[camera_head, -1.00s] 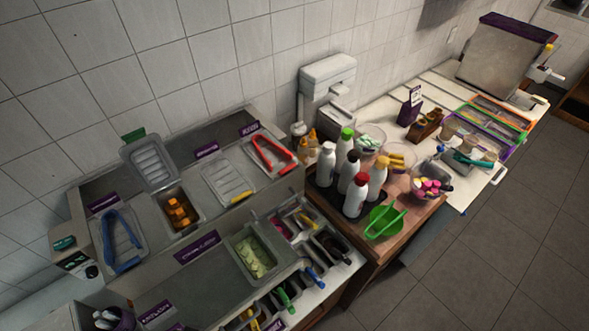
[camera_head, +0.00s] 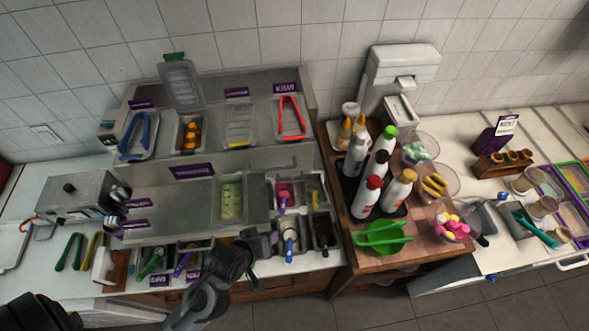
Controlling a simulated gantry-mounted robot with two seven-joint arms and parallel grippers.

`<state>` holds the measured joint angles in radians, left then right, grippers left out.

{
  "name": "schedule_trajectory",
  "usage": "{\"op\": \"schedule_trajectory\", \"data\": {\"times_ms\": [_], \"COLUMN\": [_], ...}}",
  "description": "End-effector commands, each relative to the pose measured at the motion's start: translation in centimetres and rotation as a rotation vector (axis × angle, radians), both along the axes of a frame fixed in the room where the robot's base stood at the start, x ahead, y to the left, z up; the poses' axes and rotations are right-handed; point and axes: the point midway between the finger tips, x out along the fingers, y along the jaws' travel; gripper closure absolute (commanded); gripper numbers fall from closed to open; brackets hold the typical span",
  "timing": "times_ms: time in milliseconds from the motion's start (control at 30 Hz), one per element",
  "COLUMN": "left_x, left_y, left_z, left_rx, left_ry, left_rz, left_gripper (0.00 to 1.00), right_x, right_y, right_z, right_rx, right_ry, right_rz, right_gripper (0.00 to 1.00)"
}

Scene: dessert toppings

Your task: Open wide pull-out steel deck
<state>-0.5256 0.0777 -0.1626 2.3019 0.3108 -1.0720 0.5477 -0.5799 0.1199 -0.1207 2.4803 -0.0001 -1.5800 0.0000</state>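A wide flat steel surface (camera_head: 165,208) lies at the front of the topping station, left of a pan of pale green pieces (camera_head: 231,199). It may be the pull-out deck; I cannot tell whether it slides or where its handle is. A raised steel section (camera_head: 258,160) with purple labels stands behind it. Dark parts of my arms show at the bottom left and bottom centre. The bottom-centre part overlaps the station's front edge in the picture and hides some of it.
Small bins with coloured utensils (camera_head: 290,240) line the station's front. A steel box (camera_head: 75,195) stands at left on a white counter. Grey floor (camera_head: 350,312) is clear in front.

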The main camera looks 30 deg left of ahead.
Motion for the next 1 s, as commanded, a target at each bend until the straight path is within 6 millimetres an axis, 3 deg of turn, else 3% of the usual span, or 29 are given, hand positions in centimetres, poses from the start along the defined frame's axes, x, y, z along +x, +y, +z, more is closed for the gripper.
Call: {"op": "schedule_trajectory", "data": {"times_ms": [300,500,767,1000], "left_x": [7.0,10.7,13.7,15.7], "left_y": [3.6,4.0,2.6,4.0], "left_z": [-2.0,-0.7,2.0,2.0], "left_rx": [-0.321,-0.463,-0.521,-0.521], "left_ry": [-0.427,-0.775,-0.914,-0.920], "left_rz": [0.696,1.025,1.097,1.097], "left_gripper": [0.66,0.66,0.66,0.66], "right_x": [-0.1,-0.1,0.0,0.0], "right_y": [0.2,0.1,-0.1,-0.2], "right_z": [-0.9,-1.7,-1.9,-1.0], "right_rx": [0.006,0.005,-0.004,-0.007], "right_ry": [0.003,0.003,0.001,0.001], "right_rz": [-0.003,-0.003,0.002,0.003], "right_gripper": [0.57,0.57,0.57,0.57]}}
